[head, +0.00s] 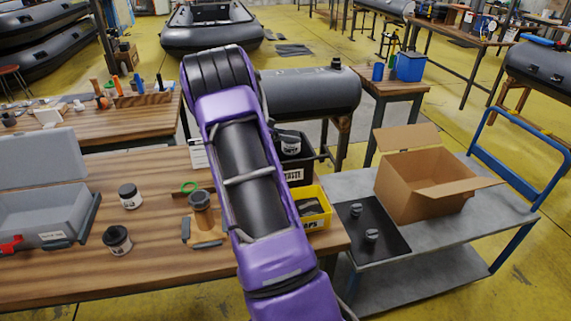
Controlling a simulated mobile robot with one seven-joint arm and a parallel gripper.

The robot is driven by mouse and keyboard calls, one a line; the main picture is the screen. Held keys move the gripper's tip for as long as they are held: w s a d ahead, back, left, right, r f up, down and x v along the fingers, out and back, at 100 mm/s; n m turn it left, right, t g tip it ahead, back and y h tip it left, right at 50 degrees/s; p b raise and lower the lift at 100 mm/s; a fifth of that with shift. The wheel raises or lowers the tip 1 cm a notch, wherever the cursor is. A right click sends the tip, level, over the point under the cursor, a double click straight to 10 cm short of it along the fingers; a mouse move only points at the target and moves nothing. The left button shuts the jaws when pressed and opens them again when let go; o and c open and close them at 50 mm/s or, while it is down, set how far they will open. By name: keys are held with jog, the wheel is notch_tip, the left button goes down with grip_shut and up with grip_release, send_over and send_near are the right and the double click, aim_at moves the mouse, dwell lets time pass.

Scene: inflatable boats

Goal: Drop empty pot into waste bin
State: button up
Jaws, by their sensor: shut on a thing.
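The dark waste bin (309,168) with a white label stands at the far right edge of the wooden bench, partly hidden by my purple arm. A small pot (290,144) with a pale label shows at the bin's opening, just right of my arm. My gripper (274,131) is mostly hidden behind my arm; only a small dark part shows beside the pot. It is shut on the pot. I cannot tell how far the pot is inside the bin's rim. Two other labelled pots, one pale-lidded (130,197) and one dark (117,240), stand on the bench at left.
A yellow bin (318,221) sits in front of the waste bin. A brown cylinder (201,211) and a green ring (189,187) are left of my arm. A grey case (45,215) lies open at far left. A trolley (440,245) with a cardboard box (415,190) stands right.

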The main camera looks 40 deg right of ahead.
jog(key=shift+f, duration=0.45)
jog(key=o, duration=1.4)
jog(key=shift+o, duration=0.2)
jog(key=shift+a, duration=0.1)
jog(key=p+v, duration=0.1)
jog(key=v, duration=1.6)
jog(key=shift+a+r, duration=0.1)
